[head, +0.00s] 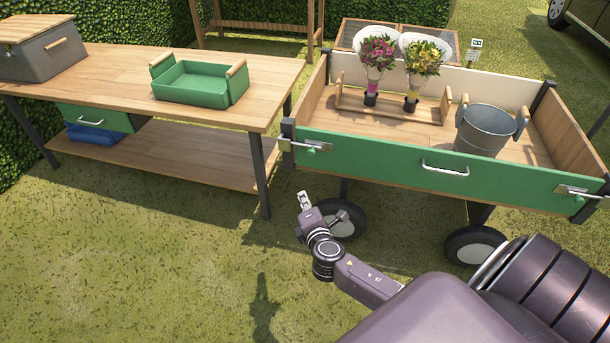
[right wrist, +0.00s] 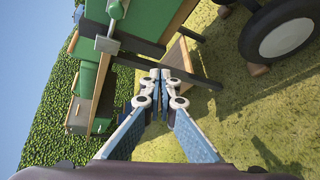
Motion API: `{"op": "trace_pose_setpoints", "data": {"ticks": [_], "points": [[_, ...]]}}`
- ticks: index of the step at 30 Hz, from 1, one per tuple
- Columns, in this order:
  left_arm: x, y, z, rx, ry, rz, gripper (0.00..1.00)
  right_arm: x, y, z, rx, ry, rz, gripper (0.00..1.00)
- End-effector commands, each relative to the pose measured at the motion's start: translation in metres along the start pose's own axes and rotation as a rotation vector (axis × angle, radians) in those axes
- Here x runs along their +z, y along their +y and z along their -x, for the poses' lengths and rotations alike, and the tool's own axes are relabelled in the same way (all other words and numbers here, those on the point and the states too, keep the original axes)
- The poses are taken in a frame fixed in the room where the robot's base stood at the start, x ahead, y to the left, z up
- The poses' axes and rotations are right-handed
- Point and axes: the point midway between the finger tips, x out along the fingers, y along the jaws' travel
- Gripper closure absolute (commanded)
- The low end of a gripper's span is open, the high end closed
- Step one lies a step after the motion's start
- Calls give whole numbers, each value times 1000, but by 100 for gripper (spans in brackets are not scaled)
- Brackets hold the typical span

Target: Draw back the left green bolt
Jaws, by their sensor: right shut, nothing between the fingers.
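My right gripper (head: 304,199) is below the bolt, in front of the cart's left wheel and apart from the panel. Its fingers (right wrist: 160,76) are shut together and empty. My left gripper is not in view. A second bolt (head: 580,193) sits at the panel's right end.
The cart holds a wooden rack with two bouquets (head: 379,52) and a metal bucket (head: 484,130). A metal handle (head: 445,168) is on the panel's middle. A wooden table (head: 120,75) with a green tray (head: 200,84) stands left of the cart. Open grass lies in front.

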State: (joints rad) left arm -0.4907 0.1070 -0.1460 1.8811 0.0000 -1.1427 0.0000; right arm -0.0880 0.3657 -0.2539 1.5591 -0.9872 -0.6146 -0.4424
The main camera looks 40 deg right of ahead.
Motion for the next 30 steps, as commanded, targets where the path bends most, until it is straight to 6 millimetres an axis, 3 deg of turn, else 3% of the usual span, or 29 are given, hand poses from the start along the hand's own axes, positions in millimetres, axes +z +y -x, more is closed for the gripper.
{"op": "trace_pose_setpoints", "data": {"ticks": [3,7,20,30], "points": [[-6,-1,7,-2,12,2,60,7,34,-3,97,-36,65,100],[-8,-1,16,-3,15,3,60,11,53,-1,138,-53,94,100],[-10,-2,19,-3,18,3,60,12,55,-7,139,-55,95,100],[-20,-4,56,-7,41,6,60,15,63,-68,140,-56,94,100]]}}
